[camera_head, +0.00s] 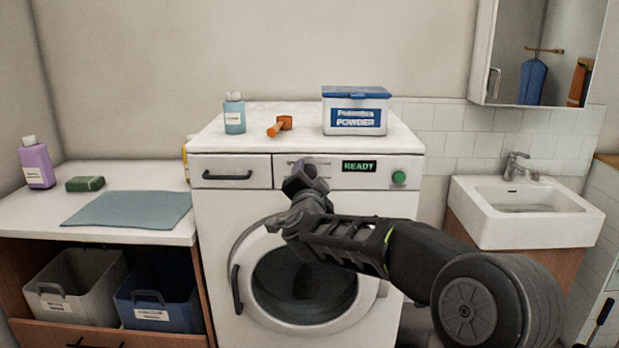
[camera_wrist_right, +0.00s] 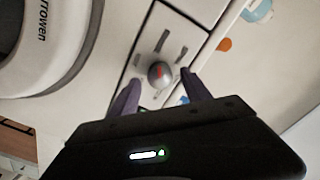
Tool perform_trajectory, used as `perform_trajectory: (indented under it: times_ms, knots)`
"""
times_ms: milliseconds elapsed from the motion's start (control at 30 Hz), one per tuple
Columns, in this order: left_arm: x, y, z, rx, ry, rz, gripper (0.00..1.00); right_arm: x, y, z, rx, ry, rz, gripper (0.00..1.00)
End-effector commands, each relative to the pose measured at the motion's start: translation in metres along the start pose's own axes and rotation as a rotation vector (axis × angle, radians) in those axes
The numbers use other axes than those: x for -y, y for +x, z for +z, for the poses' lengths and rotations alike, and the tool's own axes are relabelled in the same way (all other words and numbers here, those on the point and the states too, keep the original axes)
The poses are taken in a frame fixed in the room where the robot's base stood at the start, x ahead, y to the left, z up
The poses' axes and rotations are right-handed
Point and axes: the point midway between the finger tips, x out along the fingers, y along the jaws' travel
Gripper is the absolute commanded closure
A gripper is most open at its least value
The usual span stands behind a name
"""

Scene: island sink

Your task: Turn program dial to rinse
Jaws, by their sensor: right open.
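The white washing machine (camera_head: 215,225) stands in the middle of the head view, with its display (camera_head: 359,167) reading READY. The program dial (camera_wrist_right: 160,73) is a round silver knob with a red mark, ringed by grey marks on the panel; I cannot read any labels there. In the head view my right gripper covers most of the dial's area. My right gripper (camera_head: 299,180) is at the panel, in front of the dial. In the right wrist view its two dark fingers are open, one on each side of the dial; I cannot tell whether they touch it. My left gripper is out of view.
A round green button (camera_head: 399,178) is right of the display, and a detergent drawer (camera_head: 230,171) is at the panel's left. A powder box (camera_head: 355,110), orange scoop (camera_head: 280,125) and blue bottle (camera_head: 234,113) stand on top. The door handle (camera_head: 237,289) sticks out below.

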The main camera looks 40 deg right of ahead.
Motion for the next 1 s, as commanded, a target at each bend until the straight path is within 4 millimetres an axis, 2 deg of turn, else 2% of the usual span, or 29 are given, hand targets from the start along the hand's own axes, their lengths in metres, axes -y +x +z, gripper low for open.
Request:
perform_trajectory:
  times_ms: [300,433,1000]
  knots:
    - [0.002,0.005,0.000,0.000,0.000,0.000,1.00,0.000,-0.051,0.000,0.000,0.001,-0.001,0.43]
    - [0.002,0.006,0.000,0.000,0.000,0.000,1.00,0.000,-0.065,0.000,-0.001,0.001,-0.001,0.43]
    - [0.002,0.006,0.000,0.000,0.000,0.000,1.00,0.000,-0.069,0.000,0.000,0.000,0.000,0.43]
